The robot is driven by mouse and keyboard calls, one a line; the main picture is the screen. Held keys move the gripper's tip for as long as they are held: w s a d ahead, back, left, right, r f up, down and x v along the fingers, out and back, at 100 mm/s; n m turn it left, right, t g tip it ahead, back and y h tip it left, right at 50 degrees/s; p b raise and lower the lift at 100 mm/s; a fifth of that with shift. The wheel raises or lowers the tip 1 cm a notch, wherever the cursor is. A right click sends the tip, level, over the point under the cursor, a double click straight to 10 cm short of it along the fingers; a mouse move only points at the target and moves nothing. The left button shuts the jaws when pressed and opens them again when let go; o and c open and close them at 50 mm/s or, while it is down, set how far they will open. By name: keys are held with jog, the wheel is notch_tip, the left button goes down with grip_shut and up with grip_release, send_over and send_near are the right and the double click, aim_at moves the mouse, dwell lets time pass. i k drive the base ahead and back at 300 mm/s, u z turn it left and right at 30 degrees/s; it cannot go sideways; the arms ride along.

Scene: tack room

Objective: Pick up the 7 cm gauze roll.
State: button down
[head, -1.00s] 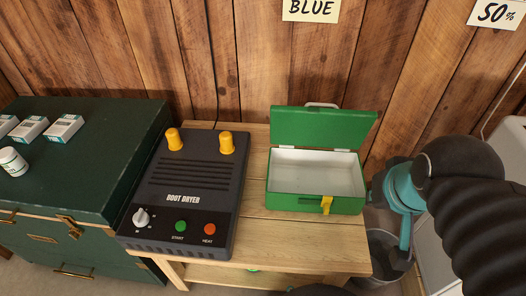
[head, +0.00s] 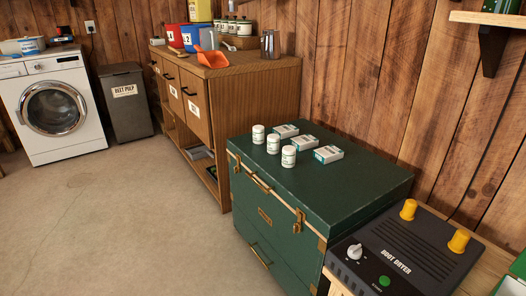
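On the green trunk (head: 350,185) stand three small white cylinders with dark label bands: one at the back (head: 258,134), one in the middle (head: 273,143) and one at the front (head: 289,156). Beside them lie three small white and teal boxes, at the back (head: 285,130), middle (head: 305,142) and front (head: 328,154). The print on them is too small to read, so I cannot tell which, if any, is the 7 cm gauze roll. My gripper is not in view.
A boot dryer (head: 420,250) with yellow posts sits on a wooden bench to the right of the trunk. A wooden cabinet (head: 262,110) stands behind the trunk. A washing machine (head: 55,110) and beet pulp bin (head: 128,112) are far left. The floor (head: 130,220) is open.

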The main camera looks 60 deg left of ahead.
aim_at(258, 130)
jog(key=z, duration=1.8)
jog(key=k, duration=2.85)
jog(key=u, duration=2.4)
